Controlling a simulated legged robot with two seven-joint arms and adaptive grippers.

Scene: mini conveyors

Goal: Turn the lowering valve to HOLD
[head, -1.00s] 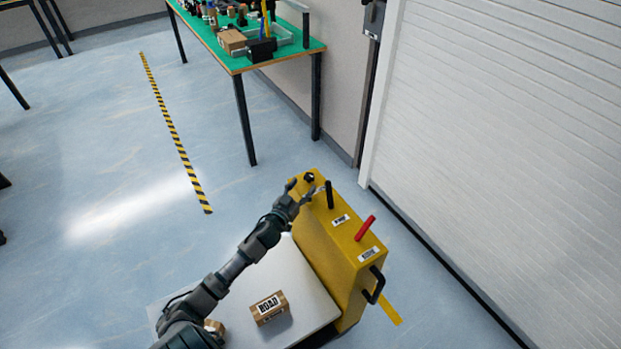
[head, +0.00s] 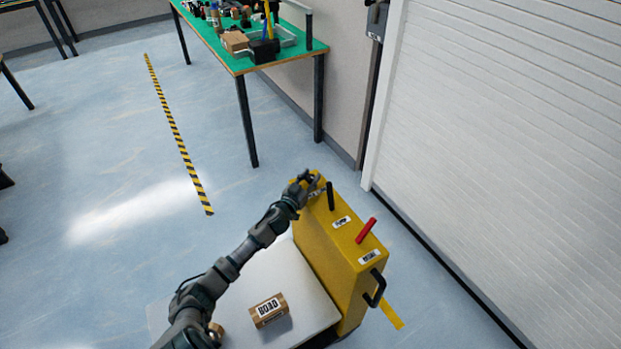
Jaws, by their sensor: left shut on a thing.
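A yellow lift unit (head: 335,258) stands at the far side of a pale platform. A black knob sits at its far top end. My left gripper (head: 309,184) is at that end, with its fingers closed around the knob and mostly hiding it. An upright black lever (head: 330,196) stands just beside the gripper. A tilted red lever (head: 366,230) stands nearer, by a white label (head: 369,256). Another label (head: 342,221) lies between the levers. The label lettering is too small to read surely, so I cannot tell the valve's marked position. My right gripper is not in view.
A black handle (head: 375,287) sticks out from the unit's near end. A green-topped table (head: 240,65) stands beyond.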

